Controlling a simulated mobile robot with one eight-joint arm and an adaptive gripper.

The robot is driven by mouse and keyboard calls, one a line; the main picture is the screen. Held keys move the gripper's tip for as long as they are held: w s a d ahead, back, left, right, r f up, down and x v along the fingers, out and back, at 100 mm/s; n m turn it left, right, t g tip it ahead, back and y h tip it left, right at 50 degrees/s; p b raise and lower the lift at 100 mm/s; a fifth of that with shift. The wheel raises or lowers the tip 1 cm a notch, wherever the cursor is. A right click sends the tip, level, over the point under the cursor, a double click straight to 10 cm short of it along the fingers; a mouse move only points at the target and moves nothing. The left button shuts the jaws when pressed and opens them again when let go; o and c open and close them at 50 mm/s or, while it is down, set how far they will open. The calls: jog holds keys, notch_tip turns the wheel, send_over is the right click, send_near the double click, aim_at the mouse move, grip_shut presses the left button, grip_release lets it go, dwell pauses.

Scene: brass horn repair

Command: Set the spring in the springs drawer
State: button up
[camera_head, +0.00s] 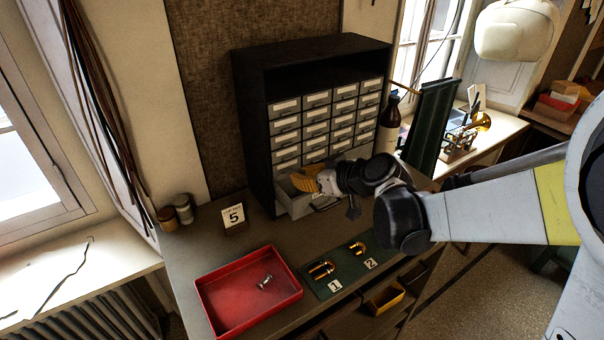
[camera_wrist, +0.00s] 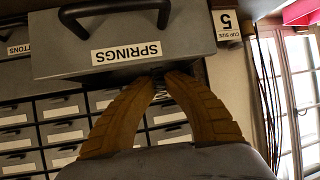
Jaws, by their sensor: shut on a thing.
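The springs drawer (camera_head: 296,206) is pulled out at the bottom of the dark cabinet. Its front, labelled SPRINGS (camera_wrist: 190,30), shows upside down in the wrist view with a black handle. My gripper (camera_head: 300,183), with yellow-brown fingers, is over the open drawer. In the wrist view the fingertips (camera_wrist: 160,77) come together at the drawer's upper front edge. The drawer's inside is mostly hidden.
The cabinet (camera_head: 250,130) has several shut labelled drawers above. On the bench are a red tray (camera_head: 228,309) with a small silvery part (camera_head: 265,282), a green mat (camera_head: 345,277) with brass pieces, and a number 5 card (camera_head: 234,215). A dark bottle (camera_head: 389,120) stands right of the cabinet.

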jog(key=shift+s, duration=0.1)
jog(key=shift+f+b, duration=0.65)
jog(key=o, duration=0.7)
jog(key=shift+r, duration=0.15)
jog(key=shift+r+p, duration=0.35)
jog(key=shift+p, duration=0.15)
jog(key=p+v, duration=0.1)
jog(key=v, duration=1.1)
